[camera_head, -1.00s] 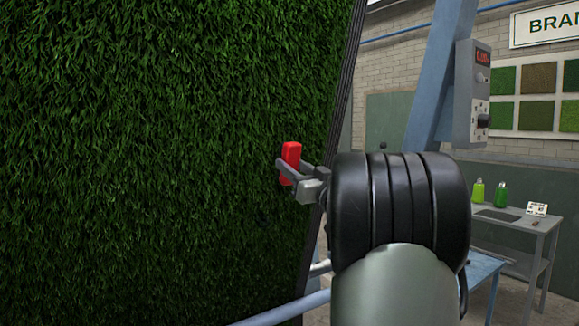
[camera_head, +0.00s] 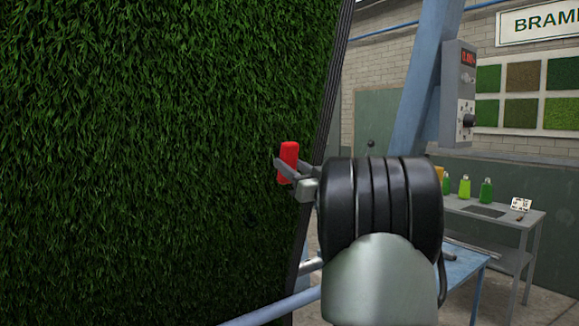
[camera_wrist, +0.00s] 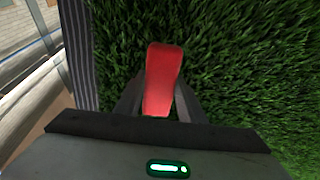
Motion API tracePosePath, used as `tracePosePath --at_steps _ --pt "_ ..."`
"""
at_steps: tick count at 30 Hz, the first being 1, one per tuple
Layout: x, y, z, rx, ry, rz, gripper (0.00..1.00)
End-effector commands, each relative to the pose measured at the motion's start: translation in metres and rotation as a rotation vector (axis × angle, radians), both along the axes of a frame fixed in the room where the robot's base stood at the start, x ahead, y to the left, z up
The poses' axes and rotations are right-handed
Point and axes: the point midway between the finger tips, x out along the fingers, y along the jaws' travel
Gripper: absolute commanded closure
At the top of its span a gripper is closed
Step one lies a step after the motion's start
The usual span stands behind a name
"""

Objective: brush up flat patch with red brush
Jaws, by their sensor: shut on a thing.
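The red brush (camera_head: 288,161) is held between the fingers of my gripper (camera_head: 289,170), near the right edge of the upright green turf (camera_head: 150,150). In the wrist view the red brush (camera_wrist: 163,78) stands between the two dark fingers of my gripper (camera_wrist: 158,98), with the turf (camera_wrist: 240,60) behind it. The brush's bristles are hidden, and I cannot tell whether it touches the turf. No flat patch stands out clearly in the turf.
A blue frame post (camera_head: 420,100) with a grey control box (camera_head: 458,95) stands right of the turf. Behind it is a grey table (camera_head: 505,215) with green bottles (camera_head: 486,190). A blue bench (camera_head: 455,275) is at lower right. Sample panels (camera_head: 525,92) hang on the wall.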

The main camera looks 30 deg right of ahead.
Motion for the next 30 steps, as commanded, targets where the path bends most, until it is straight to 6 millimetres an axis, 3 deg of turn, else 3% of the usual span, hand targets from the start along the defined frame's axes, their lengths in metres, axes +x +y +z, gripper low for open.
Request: tracePosePath --at_steps 24,30 --pt "-0.072 -0.002 -0.021 -0.002 -0.001 -0.001 0.84" --pt "-0.077 -0.002 -0.021 -0.001 -0.001 0.001 0.84"
